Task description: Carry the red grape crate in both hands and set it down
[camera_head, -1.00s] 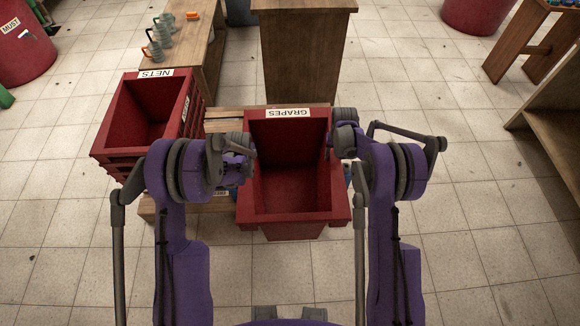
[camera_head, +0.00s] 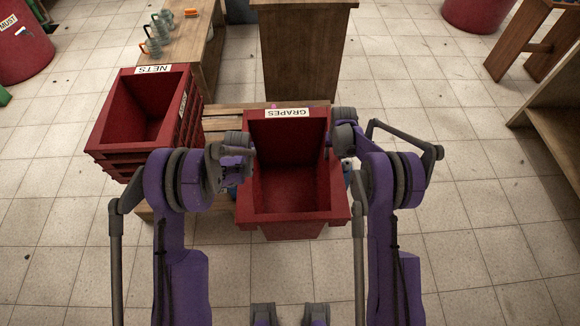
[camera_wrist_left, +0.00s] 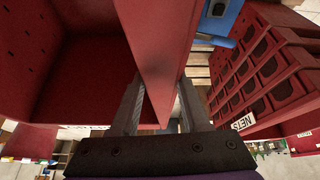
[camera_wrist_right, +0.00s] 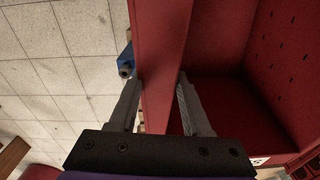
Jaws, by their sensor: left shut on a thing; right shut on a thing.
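The red grape crate (camera_head: 290,218), with a GRAPES label on its far wall, is held between my two arms in the head view. Its inside looks empty. My left gripper (camera_head: 247,150) is shut on its left wall, and the left wrist view shows the fingers (camera_wrist_left: 155,105) on both sides of that wall. My right gripper (camera_head: 333,150) is shut on its right wall, and the right wrist view shows the fingers (camera_wrist_right: 160,100) straddling that wall. The crate looks about level. It hides much of what lies beneath it.
A stack of red crates labelled NETS (camera_head: 188,105) stands just left, on or beside a wooden pallet (camera_head: 222,118). A bench with several mugs (camera_head: 185,50) is behind. A wooden cabinet (camera_head: 305,60) stands beyond the crate. The tiled floor at right (camera_head: 460,220) is clear.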

